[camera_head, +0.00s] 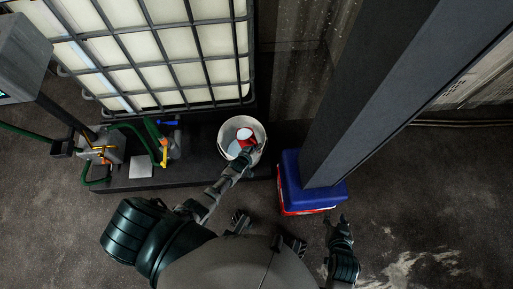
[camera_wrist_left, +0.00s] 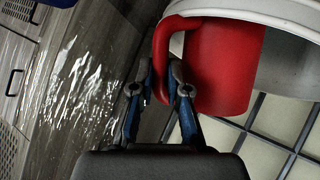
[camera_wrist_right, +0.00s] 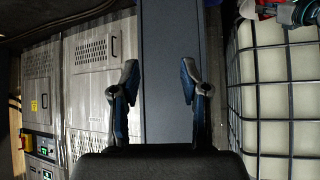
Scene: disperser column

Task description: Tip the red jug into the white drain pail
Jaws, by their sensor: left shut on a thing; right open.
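The red jug (camera_head: 245,138) is at the white drain pail (camera_head: 229,129), over its opening in the head view. In the left wrist view the red jug (camera_wrist_left: 226,65) overlaps the rim of the white pail (camera_wrist_left: 285,22), and its handle passes between my fingers. My left gripper (camera_wrist_left: 160,82) is shut on the jug's handle. In the head view my left gripper (camera_head: 250,151) is at the pail's near right rim. I cannot tell whether anything runs out of the jug. My right gripper (camera_wrist_right: 158,75) is open and empty; in the head view it (camera_head: 342,220) is low on the right.
A caged white tank (camera_head: 165,50) stands behind the pail. A dark column (camera_head: 370,90) rises right of the pail, by a blue-lidded red box (camera_head: 310,197). A grey device (camera_head: 104,146) with green hoses stands on the dark platform (camera_head: 190,178) at left.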

